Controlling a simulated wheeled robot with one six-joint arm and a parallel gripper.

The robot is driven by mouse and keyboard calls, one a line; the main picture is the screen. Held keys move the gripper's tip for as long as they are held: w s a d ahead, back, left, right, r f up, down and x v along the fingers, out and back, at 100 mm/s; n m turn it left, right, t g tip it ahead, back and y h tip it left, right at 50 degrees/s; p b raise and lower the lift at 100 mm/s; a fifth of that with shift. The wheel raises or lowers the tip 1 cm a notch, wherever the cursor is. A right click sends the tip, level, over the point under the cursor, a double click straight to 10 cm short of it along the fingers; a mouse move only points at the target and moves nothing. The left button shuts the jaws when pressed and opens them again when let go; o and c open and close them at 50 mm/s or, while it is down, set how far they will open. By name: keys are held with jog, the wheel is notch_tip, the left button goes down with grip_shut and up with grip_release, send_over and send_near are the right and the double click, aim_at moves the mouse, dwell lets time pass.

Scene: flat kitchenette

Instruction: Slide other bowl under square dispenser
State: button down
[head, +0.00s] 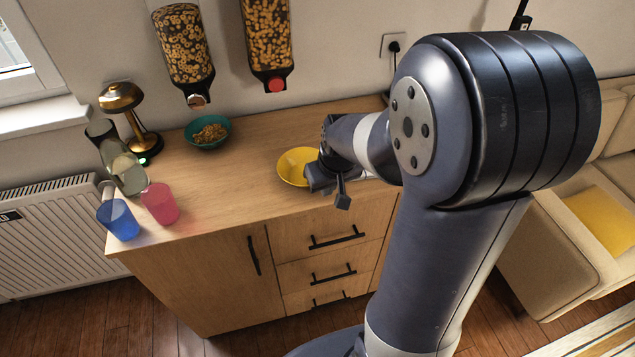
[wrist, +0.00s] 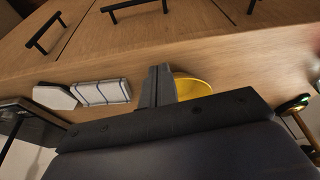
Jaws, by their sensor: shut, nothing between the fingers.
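The yellow bowl (head: 293,166) stands empty on the wooden counter, with its right side hidden behind my gripper (head: 343,198). In the wrist view, part of the yellow bowl (wrist: 192,88) shows beside the shut, empty fingers of my gripper (wrist: 160,82); I cannot tell whether they touch it. Two cereal dispensers hang on the wall. The right one (head: 267,40), with straighter sides and a red knob, looks like the square one; it is behind and slightly left of the yellow bowl. A teal bowl (head: 192,140) with cereal in it is below the left, rounder dispenser (head: 185,45).
A brass lamp (head: 122,97), a glass carafe (head: 128,175), a blue cup (head: 118,219) and a pink cup (head: 160,204) crowd the counter's left end. Bare counter (head: 250,150) lies between the bowls. A striped box-like item (wrist: 103,93) shows in the wrist view.

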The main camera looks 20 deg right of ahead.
jog(key=x, duration=0.5)
jog(key=shift+w+f, duration=0.1)
jog(key=shift+w, duration=0.05)
jog(key=shift+w+a+p, duration=0.2)
jog(key=shift+w+p, duration=0.25)
jog(key=shift+w, duration=1.35)
